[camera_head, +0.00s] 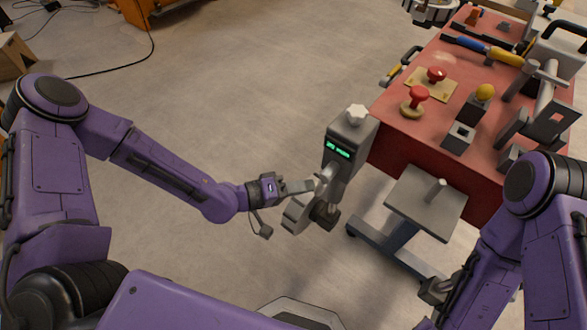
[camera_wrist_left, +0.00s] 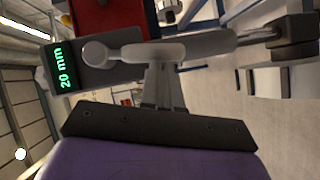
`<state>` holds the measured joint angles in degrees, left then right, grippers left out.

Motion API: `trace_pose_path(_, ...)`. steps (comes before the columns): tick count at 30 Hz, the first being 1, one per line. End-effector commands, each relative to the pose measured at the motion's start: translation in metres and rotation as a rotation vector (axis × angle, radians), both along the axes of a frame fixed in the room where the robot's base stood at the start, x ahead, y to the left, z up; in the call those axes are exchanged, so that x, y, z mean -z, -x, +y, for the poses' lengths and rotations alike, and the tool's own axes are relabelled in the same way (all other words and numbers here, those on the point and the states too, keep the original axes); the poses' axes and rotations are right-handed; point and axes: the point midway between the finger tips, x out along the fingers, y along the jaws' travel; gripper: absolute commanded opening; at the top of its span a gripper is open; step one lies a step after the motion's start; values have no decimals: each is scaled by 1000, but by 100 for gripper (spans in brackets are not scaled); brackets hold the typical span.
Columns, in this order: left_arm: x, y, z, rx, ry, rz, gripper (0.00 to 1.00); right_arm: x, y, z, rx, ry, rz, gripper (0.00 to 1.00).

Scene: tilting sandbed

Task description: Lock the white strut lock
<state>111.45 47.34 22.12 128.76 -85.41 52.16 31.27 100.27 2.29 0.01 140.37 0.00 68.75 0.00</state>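A grey strut housing (camera_head: 347,140) stands at the front left corner of the red bench, with a white star-shaped knob (camera_head: 357,113) on top. Its green display (camera_head: 338,150) reads 20 mm in the left wrist view (camera_wrist_left: 64,67). A pale grey lever (camera_wrist_left: 212,46) runs beside the housing. My left gripper (camera_head: 309,186) is at the lever, below the white knob and apart from it. In the left wrist view its fingers (camera_wrist_left: 164,82) meet the lever, but their grip is unclear.
The red bench (camera_head: 398,112) carries red mushroom buttons (camera_head: 418,94), a yellow-knobbed block (camera_head: 484,93), and tools. A grey plate with a peg (camera_head: 425,205) sits on a blue frame right of the strut. The floor (camera_head: 215,110) on the left is clear.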

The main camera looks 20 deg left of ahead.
Motion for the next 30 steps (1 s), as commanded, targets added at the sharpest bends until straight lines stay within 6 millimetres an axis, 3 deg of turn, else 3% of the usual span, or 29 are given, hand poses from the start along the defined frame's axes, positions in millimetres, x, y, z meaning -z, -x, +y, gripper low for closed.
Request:
trace_pose_path(9,6,3,-8,3,22,10,0,15,0,0,0,0,0,48)
trace_pose_path(30,5,4,-7,5,20,8,0,14,0,0,0,0,0,48)
